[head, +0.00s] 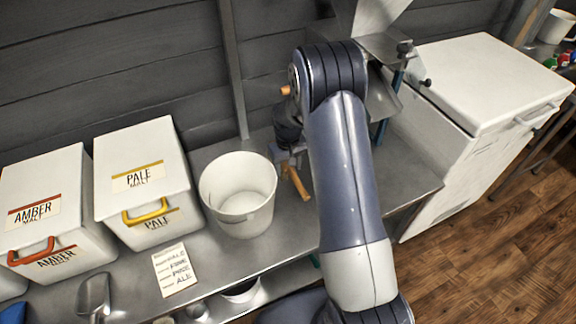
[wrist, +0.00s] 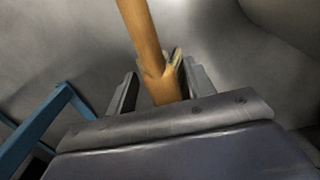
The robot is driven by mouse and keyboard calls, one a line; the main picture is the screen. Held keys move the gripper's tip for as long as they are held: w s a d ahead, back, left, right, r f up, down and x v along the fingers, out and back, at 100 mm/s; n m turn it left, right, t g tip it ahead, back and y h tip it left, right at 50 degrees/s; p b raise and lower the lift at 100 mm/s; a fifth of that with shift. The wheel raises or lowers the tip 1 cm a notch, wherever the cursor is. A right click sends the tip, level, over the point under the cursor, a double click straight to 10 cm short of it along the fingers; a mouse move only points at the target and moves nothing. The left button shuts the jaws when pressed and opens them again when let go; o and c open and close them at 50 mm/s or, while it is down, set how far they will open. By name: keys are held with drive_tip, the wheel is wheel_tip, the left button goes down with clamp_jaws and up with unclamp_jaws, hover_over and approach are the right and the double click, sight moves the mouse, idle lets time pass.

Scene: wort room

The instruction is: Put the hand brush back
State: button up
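The hand brush shows as a wooden handle (head: 299,183) under my gripper, on or just above the steel bench beside the white bucket. In the wrist view the handle (wrist: 145,40) runs down between the two fingers. My gripper (head: 290,158) points down at it; in the wrist view its fingers (wrist: 160,75) stand on either side of the wood. A small gap shows at the left finger, so I cannot tell whether they grip it. A pale yellowish part touches or lies near the right finger. The bristles are not clearly visible.
The white bucket (head: 238,196) stands close left of my gripper. Pale malt (head: 146,190) and amber malt (head: 48,212) bins, a scoop (head: 94,295) and a label card (head: 175,270) are farther left. A metal hopper (head: 384,100) on blue legs and a white chest (head: 490,80) stand right.

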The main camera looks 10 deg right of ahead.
drive_tip(key=shift+o, duration=0.6)
drive_tip(key=shift+r, duration=0.1)
wheel_tip(320, 180, up, 11)
drive_tip(key=p, duration=0.1)
drive_tip(key=shift+f, duration=0.2)
wheel_tip(320, 180, down, 11)
drive_tip(key=shift+b, duration=0.55)
wheel_tip(320, 180, up, 4)
drive_tip(key=p, duration=0.2)
drive_tip(key=shift+p, duration=0.35)
drive_tip(key=shift+r+p, duration=0.35)
drive_tip(key=shift+r, duration=0.25)
drive_tip(key=shift+f, duration=0.1)
